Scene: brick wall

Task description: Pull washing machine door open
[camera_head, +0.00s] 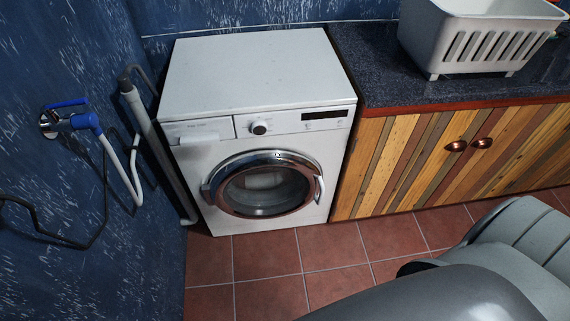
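A white washing machine (245,75) stands against the blue wall, left of the wooden cabinet. Its round front door (263,185) has a chrome rim and dark glass and looks shut. A light handle (320,189) shows at the right side of the door rim, and a small grey-white part (206,194) at the left side. Neither of my grippers is in view. Grey parts of my own body fill the lower right, apart from the machine.
A wooden cabinet (400,160) with a dark countertop (378,70) adjoins on the right, bearing a white slotted basket (470,45). A blue tap (82,121) and hoses are on the left wall. The tiled floor (265,255) before the machine is clear.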

